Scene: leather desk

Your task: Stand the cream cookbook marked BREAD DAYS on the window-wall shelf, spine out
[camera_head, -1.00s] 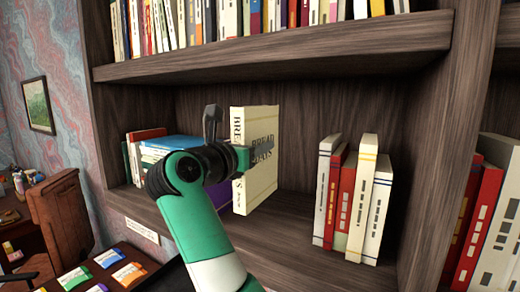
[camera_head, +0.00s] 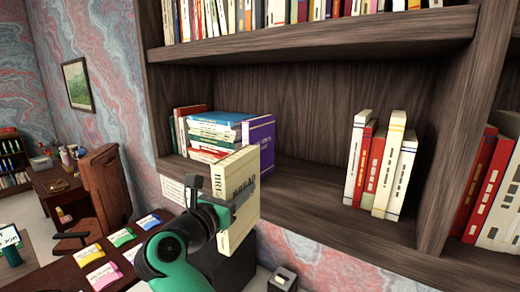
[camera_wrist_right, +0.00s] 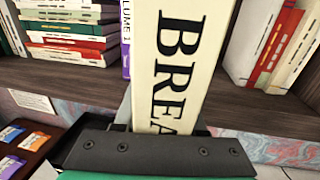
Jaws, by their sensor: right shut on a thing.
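The cream cookbook (camera_head: 240,205) is upright in my right gripper (camera_head: 226,208), in front of the shelf and low against its front edge. Its spine, with dark lettering beginning BRE, faces my right wrist camera, where the cookbook (camera_wrist_right: 180,60) fills the middle; the rest of the title is hidden by the gripper. The right gripper is shut on the book. The window-wall shelf (camera_head: 310,190) has a bare stretch of board between a purple book (camera_head: 262,140) and a group of upright books (camera_head: 380,170). My left gripper is not in view.
Stacked books (camera_head: 215,130) lie left of the purple book. An upper shelf (camera_head: 330,40) full of books spans above. A desk (camera_head: 120,270) with coloured cards stands below left, with a brown chair (camera_head: 105,185) beyond it. A small dark-topped box (camera_head: 283,278) sits below the shelf.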

